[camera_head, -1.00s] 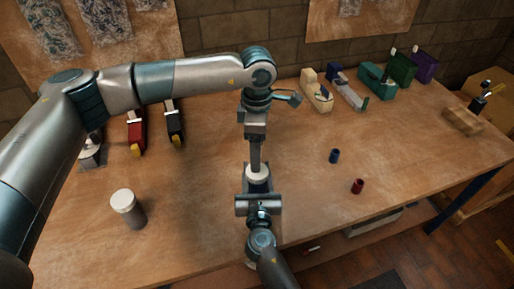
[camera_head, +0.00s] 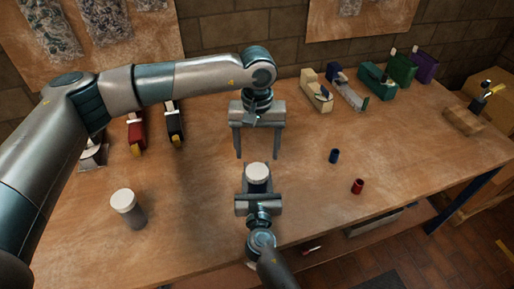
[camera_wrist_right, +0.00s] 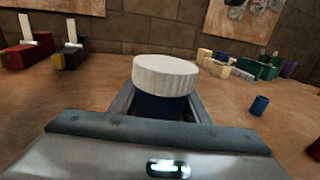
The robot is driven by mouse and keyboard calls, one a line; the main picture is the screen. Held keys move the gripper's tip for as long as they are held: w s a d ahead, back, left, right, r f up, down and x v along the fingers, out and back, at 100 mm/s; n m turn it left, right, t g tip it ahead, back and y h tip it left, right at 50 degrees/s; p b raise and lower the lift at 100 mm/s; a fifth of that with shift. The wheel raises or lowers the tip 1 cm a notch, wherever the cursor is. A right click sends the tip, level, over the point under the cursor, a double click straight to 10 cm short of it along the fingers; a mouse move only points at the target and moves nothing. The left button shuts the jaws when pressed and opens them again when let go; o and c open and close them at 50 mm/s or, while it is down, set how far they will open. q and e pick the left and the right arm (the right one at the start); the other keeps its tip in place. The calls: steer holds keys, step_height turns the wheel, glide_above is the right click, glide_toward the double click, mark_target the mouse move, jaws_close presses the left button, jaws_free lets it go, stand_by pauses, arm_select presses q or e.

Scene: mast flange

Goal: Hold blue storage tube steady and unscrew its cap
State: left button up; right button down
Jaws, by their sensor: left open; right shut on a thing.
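The blue storage tube (camera_head: 258,187) stands upright at the front middle of the bench, with its white cap (camera_head: 257,171) on top. My right gripper (camera_head: 258,183) is shut on the tube's body from the front, below the cap. In the right wrist view, the blue body (camera_wrist_right: 158,105) shows between the fingers, with the ribbed white cap (camera_wrist_right: 166,76) above it; the cap seems to sit level. My left gripper (camera_head: 257,156) is open and empty, pointing down with its fingers wide apart, above or just behind the cap. Its exact height over the cap is unclear.
A grey tube with a white cap (camera_head: 127,209) stands at left. A small blue cup (camera_head: 334,156) and red cup (camera_head: 357,186) stand at right. Several bins and tools line the back. A wooden block (camera_head: 463,121) lies at far right. The bench between is mostly clear.

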mark_target(257, 171)
arm_select(q)
steer(key=m, duration=0.4)
steer(key=shift+m, duration=0.3)
steer(key=m, duration=0.5)
steer(key=shift+f, duration=4)
steer(key=c, duration=1.1)
